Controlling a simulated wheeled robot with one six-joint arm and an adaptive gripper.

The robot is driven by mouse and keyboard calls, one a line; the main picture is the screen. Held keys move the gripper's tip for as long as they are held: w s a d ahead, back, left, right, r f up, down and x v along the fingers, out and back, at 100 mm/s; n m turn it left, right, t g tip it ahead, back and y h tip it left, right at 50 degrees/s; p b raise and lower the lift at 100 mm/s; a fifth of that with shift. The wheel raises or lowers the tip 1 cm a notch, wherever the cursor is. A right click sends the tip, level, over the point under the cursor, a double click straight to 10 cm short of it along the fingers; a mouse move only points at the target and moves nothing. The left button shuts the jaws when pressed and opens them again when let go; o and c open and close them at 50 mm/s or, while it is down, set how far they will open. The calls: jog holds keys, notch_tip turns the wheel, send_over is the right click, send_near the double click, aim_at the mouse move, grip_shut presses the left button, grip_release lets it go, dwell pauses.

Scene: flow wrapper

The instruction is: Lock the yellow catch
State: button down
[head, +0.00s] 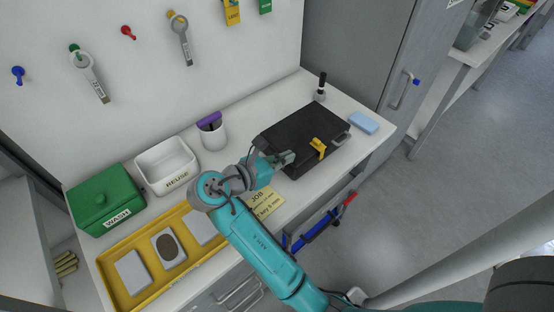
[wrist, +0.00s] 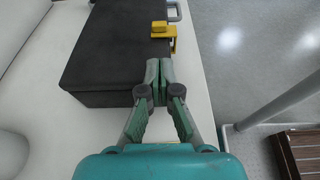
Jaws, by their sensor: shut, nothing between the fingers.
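A black case (head: 295,135) lies on the white bench top, its lid down. The yellow catch (head: 318,147) is on the case's front side, near the middle. In the wrist view the yellow catch (wrist: 165,36) sits at the right edge of the black case (wrist: 110,45), with a yellow block on the top and a bracket beside it. I cannot tell whether the catch is locked. My gripper (head: 287,157) is shut and empty beside the case's front. In the wrist view my gripper (wrist: 159,66) points toward the catch, with a small gap between them.
A light blue block (head: 363,123) lies right of the case. A dark-handled tool (head: 321,86) stands behind it. A cup (head: 212,132), a REUSE bin (head: 166,165), a green WASH box (head: 105,200) and a yellow tray (head: 112,290) are to the left. A JOB card (head: 266,203) lies near the arm.

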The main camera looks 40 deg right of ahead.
aim_at(315, 141)
jog(key=x, duration=0.7)
jog(key=shift+d+r, duration=0.1)
jog(key=shift+r, duration=0.2)
jog(key=shift+d, duration=0.75)
jog(key=shift+d, duration=1.5)
jog(key=shift+a, duration=0.1)
